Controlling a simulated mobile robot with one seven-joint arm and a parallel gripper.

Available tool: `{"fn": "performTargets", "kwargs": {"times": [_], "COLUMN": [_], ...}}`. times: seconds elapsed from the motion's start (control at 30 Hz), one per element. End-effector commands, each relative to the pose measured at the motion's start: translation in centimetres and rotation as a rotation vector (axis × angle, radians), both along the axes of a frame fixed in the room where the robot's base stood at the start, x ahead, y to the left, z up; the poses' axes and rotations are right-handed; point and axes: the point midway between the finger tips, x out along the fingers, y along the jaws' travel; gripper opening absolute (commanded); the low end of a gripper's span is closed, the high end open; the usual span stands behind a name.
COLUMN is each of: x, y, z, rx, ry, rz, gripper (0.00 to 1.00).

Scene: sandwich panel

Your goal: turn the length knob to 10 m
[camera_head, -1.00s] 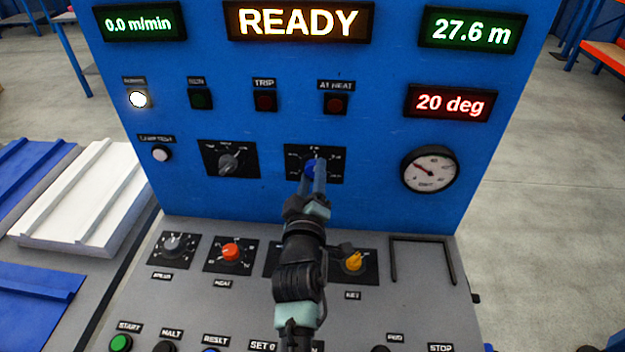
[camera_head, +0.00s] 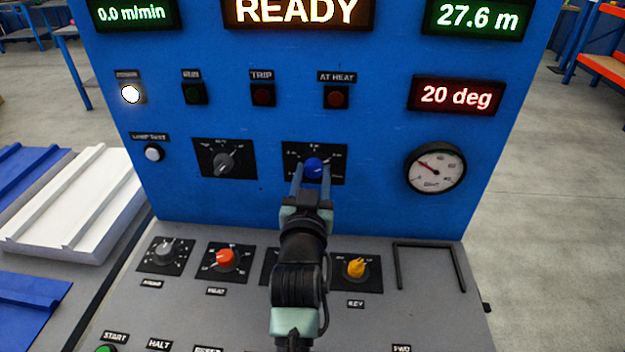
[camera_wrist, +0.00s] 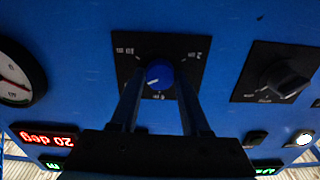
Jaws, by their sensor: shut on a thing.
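The length knob (camera_head: 314,167) is a round blue knob on a black dial plate, on the upright blue panel. My gripper (camera_head: 311,172) reaches up to it and is shut on it, one finger on each side. The wrist view shows the panel upside down, with the blue knob (camera_wrist: 159,75) between the two fingers (camera_wrist: 159,88). A white pointer mark on the knob points to the lower left there. Scale marks surround the knob, but most are too small to read; the fingers cover part of the plate.
A grey-black selector knob (camera_head: 222,163) is left of the blue knob, and a round gauge (camera_head: 436,168) is right. A yellow key knob (camera_head: 356,267) and a red knob (camera_head: 226,258) are on the sloping desk below. The green display (camera_head: 478,18) reads 27.6 m.

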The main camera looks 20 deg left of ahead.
Motion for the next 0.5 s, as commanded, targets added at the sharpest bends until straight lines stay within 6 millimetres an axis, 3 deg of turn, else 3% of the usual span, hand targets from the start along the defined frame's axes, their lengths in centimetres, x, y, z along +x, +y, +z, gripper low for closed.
{"fn": "performTargets", "kwargs": {"times": [0.5], "x": [-0.02], "y": [0.08], "z": [-0.19], "rx": [0.470], "ry": [0.138], "rz": [0.001], "gripper": [0.00]}}
